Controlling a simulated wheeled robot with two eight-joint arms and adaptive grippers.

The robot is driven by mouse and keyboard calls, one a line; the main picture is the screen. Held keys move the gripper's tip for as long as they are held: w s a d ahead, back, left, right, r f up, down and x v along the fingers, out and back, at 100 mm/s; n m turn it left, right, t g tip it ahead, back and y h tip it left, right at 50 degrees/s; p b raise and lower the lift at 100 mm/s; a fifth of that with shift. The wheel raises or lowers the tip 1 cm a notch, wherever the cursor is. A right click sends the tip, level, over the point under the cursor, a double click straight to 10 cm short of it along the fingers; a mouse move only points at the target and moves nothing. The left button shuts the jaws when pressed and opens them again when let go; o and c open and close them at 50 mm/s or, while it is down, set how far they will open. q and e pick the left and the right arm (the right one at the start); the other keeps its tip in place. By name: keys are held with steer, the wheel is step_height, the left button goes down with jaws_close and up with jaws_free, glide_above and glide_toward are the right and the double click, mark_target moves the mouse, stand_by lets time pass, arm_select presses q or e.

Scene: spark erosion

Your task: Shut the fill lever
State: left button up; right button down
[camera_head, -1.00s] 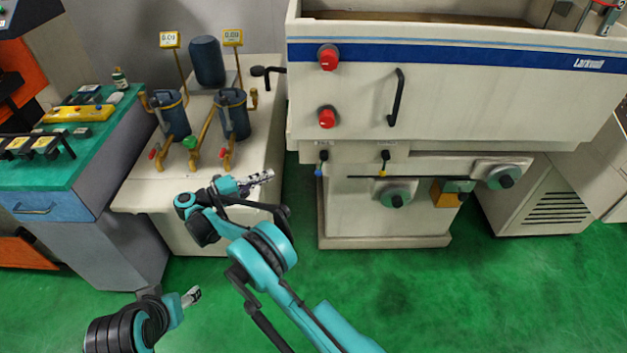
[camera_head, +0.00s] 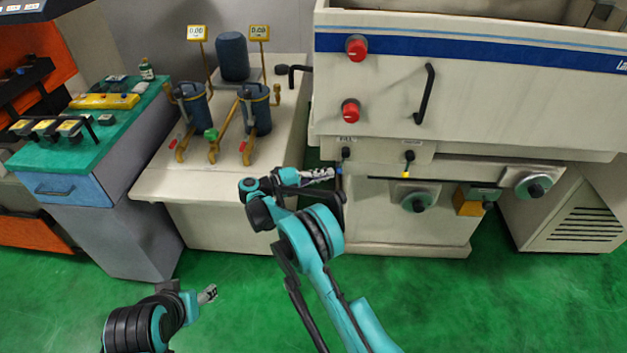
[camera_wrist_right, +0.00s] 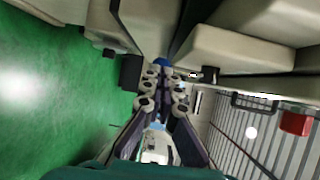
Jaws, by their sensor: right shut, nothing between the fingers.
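The fill lever (camera_head: 346,154) is on the front of the white machine under a small FILL label. It has a black knob and a blue end that hangs down. My right gripper (camera_head: 332,173) is shut and empty, with its tips right beside the blue end. In the right wrist view the blue end (camera_wrist_right: 160,62) shows just beyond the shut fingertips (camera_wrist_right: 165,76). I cannot tell whether they touch. My left gripper (camera_head: 212,292) is low at the left, over the floor, away from the lever; its jaws are too small to read.
A second lever with a yellow end (camera_head: 408,160) is to the right of the fill lever. A black handle (camera_head: 427,95) and red knobs (camera_head: 357,48) are above. A pale bench (camera_head: 225,186) with dark canisters (camera_head: 262,112) stands to the left. Green floor (camera_head: 250,325) is open in front.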

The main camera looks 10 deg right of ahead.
steer(key=shift+d, duration=0.3)
steer(key=shift+s+d+f+b, duration=0.15)
steer(key=shift+d+f+b, duration=0.35)
steer(key=shift+d, duration=0.4)
steer(key=shift+f, duration=0.1)
